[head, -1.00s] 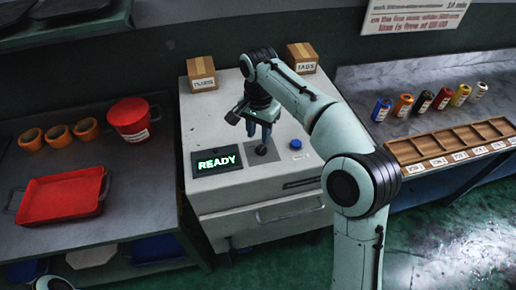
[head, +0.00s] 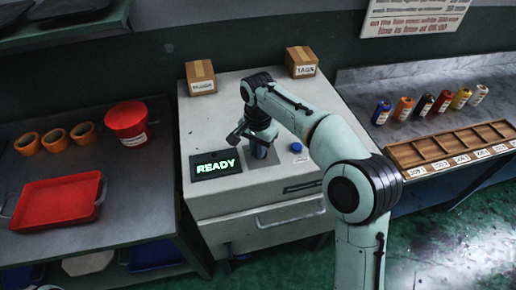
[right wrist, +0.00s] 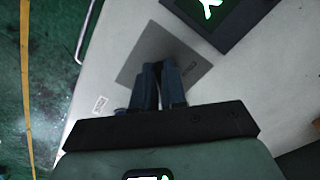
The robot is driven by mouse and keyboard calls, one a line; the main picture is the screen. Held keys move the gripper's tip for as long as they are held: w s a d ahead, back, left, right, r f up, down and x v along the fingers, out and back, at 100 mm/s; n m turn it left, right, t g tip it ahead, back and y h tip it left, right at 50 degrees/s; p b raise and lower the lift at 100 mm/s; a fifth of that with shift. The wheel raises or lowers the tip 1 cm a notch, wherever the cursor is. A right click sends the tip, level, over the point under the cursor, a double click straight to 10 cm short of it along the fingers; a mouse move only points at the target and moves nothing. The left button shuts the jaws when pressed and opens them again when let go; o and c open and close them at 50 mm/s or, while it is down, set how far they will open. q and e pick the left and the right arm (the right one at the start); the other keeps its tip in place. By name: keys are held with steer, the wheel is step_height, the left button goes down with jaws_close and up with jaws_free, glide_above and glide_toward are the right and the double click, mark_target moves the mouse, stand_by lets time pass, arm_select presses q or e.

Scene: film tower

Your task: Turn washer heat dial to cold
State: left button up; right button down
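The washer (head: 215,105) is a pale machine with a lit green READY display (head: 216,164) on its sloped top. Its heat dial sits on a grey square plate (head: 270,166), which also shows in the right wrist view (right wrist: 140,62). My right gripper (head: 259,153) is down over the dial and hides most of it in the head view. In the right wrist view its blue-grey fingers (right wrist: 158,68) are close together over the plate, with a dark bit of the dial between the tips. The dial's setting cannot be read. My left gripper is not in view.
A blue button (head: 296,144) is right of the plate. Two cardboard boxes (head: 200,78) (head: 301,61) stand at the washer's back. A red tray (head: 58,203) and red bucket (head: 128,120) are on the left bench. Several coloured bottles and a wooden rack (head: 430,150) are on the right.

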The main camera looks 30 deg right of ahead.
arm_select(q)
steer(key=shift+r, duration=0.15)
arm_select(e)
steer(key=n+p, duration=0.2)
steer(key=n, duration=0.1)
steer(key=shift+s+d+r+n, duration=0.15)
steer(key=shift+s+d+n, duration=0.05)
steer(key=shift+n, duration=0.1)
steer(key=n, duration=0.1)
steer(key=n+p, duration=0.1)
steer(key=n, duration=0.1)
steer(key=n+p, duration=0.1)
steer(key=n, duration=0.1)
steer(key=shift+s+d, duration=0.15)
steer(key=shift+d, duration=0.15)
steer(key=n+p, duration=0.1)
steer(key=n, duration=0.1)
steer(key=n+p, duration=0.1)
steer(key=n, duration=0.2)
steer(key=shift+d, duration=0.35)
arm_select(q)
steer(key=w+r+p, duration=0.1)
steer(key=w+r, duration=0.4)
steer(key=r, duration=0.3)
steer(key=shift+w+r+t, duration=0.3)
arm_select(e)
steer(key=shift+d+n, duration=0.15)
steer(key=shift+n, duration=0.95)
steer(key=shift+d+n, duration=0.1)
steer(key=shift+n, duration=1)
